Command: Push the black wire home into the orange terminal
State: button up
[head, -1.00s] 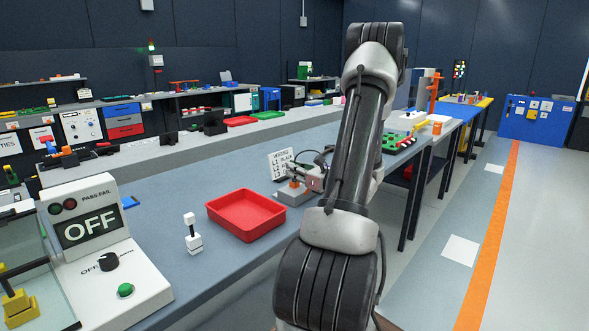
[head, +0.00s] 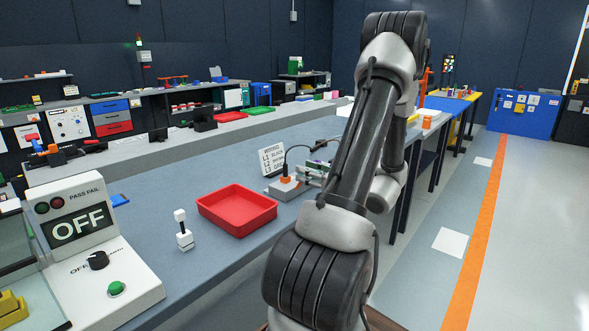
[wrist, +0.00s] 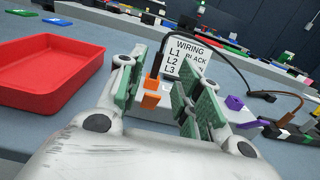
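The orange terminal (wrist: 150,99) stands on a grey block beyond my fingertips in the wrist view. It also shows in the head view (head: 286,180). The black wire (head: 287,160) rises upright from the orange terminal and arches over to the right. Its dark upright end (wrist: 156,64) shows above the terminal in the wrist view; how deep it sits is not clear. My gripper (wrist: 162,88) is open, with green-padded fingers apart to the left and right of the terminal in the picture. Nothing is visibly held. In the head view my gripper (head: 312,173) is right of the terminal, partly behind my arm.
A wiring sign (wrist: 187,60) stands behind the terminal. A purple terminal (wrist: 234,102) and a brown wire (wrist: 285,93) are at the right. A red tray (wrist: 45,75) lies at the left. A tester reading OFF (head: 78,228) stands at the bench's near left.

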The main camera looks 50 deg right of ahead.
jog(key=shift+s+d, duration=0.1)
jog(key=shift+s, duration=1.15)
